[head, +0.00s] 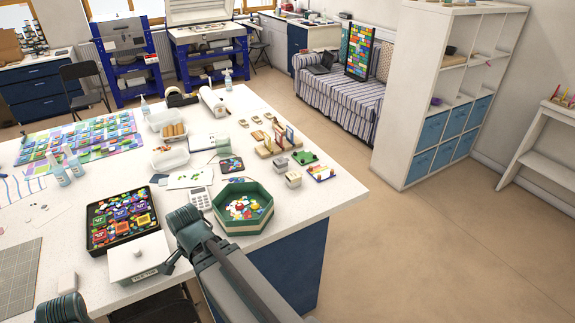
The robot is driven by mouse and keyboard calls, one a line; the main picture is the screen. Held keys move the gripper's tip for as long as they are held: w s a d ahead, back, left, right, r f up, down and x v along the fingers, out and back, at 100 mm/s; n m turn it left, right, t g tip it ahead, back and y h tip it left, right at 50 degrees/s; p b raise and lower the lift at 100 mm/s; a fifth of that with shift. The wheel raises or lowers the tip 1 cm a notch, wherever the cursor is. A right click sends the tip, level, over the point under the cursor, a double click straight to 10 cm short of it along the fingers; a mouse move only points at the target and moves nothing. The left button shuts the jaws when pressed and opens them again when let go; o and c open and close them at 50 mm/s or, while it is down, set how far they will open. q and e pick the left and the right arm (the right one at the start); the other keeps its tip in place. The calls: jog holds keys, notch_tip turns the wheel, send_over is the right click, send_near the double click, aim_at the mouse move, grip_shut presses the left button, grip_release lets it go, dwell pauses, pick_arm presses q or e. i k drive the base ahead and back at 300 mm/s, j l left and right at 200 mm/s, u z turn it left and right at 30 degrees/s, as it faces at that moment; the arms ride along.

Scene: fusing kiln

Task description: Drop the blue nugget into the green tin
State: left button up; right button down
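A green, many-sided open container (228,225) stands near the table's right front edge, filled with small pieces of several colours. It is the only green vessel I can make out, and I cannot tell for sure that it is the green tin. Some blue shows among its pieces, but I cannot single out one blue nugget. A grey and teal arm of mine rises from the bottom, its joint just in front of this container. Part of another arm shows at the bottom left.
A black tray (126,237) of coloured pieces and a white lidded box (138,257) stand to the left of the container. A calculator (200,199), small grey blocks (293,179) and clear tubs (170,159) are close by. The table's right front corner is clear.

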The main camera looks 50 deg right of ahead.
aim_at(246, 206)
jog(key=k+l, duration=0.1)
jog(key=l, duration=0.4)
jog(key=k+l+z, duration=0.1)
jog(key=l, duration=0.45)
jog(key=k+l, duration=0.15)
jog(key=l, duration=0.35)
